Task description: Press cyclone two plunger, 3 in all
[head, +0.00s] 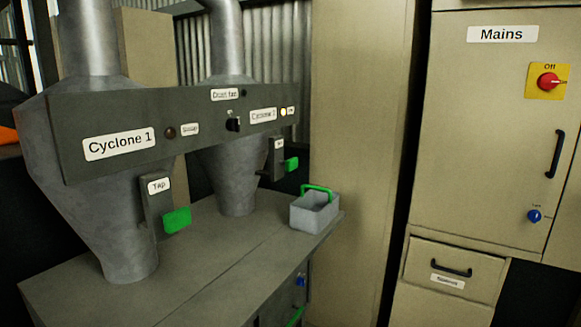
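Cyclone two is the rear grey metal funnel (228,165), standing on the grey bench top. Its label (263,115) is on the right part of the dark panel, seen at a slant. Below the panel on that side hangs a dark tap box (277,158) with a small white label and a green plunger (291,164) sticking out to the right. The nearer cyclone (110,215), labelled Cyclone 1, has a similar tap box (156,205) with a green plunger (177,220). Neither of my grippers shows in the head view.
A grey bin (315,214) with a green handle stands on the bench top (190,275), near its right edge. A beige cabinet (490,130) labelled Mains, with a red switch (548,82) marked Off, is at the right. A beige column (360,150) stands between.

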